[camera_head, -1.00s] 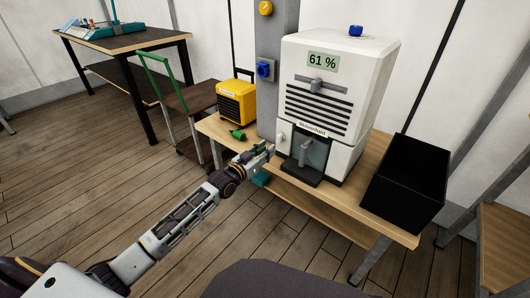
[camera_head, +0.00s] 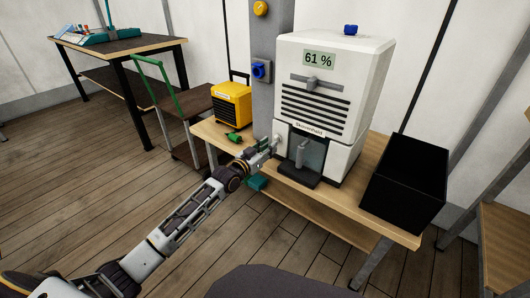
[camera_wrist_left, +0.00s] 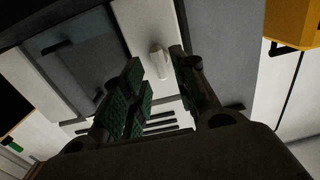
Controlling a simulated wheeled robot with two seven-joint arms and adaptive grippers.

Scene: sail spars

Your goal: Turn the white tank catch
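The white tank catch (camera_head: 277,139) is a small pale knob on the front left side of the white dehumidifier-like machine (camera_head: 335,70), whose display reads 61 %. It also shows in the left wrist view as a short white, upright-looking catch (camera_wrist_left: 160,63) on a pale panel. My left gripper (camera_head: 266,148) is at the machine's lower left front, close to the catch. In the left wrist view its green-padded fingers (camera_wrist_left: 160,85) are apart, with the catch seen between them. I cannot tell whether either finger touches it. The dark tank window (camera_head: 306,149) is right of the catch. My right gripper is not in view.
The machine stands on a wooden bench (camera_head: 340,208) with an open black bin (camera_head: 406,184) at right. A yellow unit (camera_head: 232,103) and a green item (camera_head: 234,137) lie left. A grey post (camera_head: 273,90) with a blue socket (camera_head: 261,70) rises behind. Floor in front is clear.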

